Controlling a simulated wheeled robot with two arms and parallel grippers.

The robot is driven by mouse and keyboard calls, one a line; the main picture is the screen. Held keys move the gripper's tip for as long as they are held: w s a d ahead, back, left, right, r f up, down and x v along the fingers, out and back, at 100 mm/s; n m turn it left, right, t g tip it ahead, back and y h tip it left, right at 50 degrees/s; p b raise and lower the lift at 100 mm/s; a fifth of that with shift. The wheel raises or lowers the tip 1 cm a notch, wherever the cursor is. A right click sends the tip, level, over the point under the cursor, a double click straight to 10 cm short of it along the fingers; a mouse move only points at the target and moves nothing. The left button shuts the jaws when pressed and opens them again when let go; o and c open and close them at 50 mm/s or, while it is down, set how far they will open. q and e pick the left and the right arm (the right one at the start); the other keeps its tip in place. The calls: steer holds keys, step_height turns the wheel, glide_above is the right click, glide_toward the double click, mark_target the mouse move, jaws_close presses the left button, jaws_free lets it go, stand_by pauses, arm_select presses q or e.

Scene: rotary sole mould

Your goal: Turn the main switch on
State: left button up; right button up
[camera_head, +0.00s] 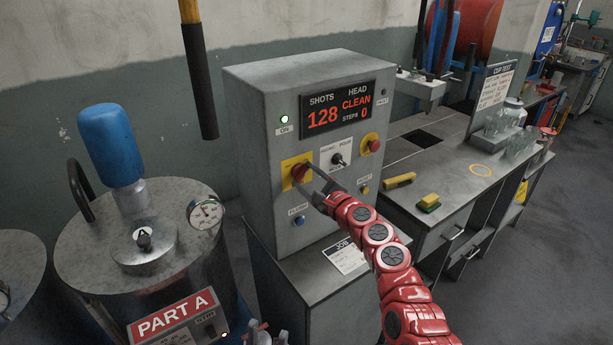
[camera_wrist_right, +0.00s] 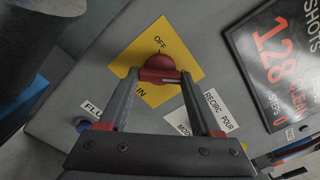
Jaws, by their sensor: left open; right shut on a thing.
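The main switch (camera_head: 299,172) is a red knob on a yellow plate on the front of the grey control box. In the right wrist view the knob (camera_wrist_right: 158,66) sits between my right gripper's fingertips (camera_wrist_right: 158,77). The plate reads OFF at its top corner; a lower label is partly hidden, with "IN" showing. My right gripper (camera_head: 309,181) reaches the knob from the lower right and is shut on it. My left gripper (camera_head: 264,331) is low at the bottom edge of the head view, small and partly cut off, open.
The control box (camera_head: 245,130) has a lit ON lamp (camera_head: 284,119) and a lit display (camera_head: 337,108). A selector (camera_head: 338,158), a blue button (camera_head: 299,221) and another red knob (camera_head: 374,146) are close by. A tank (camera_head: 90,240) stands left; a bench (camera_head: 460,190) right.

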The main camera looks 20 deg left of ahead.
stand_by(0.5)
steer(key=o, duration=1.4)
steer(key=shift+d, duration=0.1)
steer(key=shift+v, duration=8.65)
steer(key=shift+f, duration=0.15)
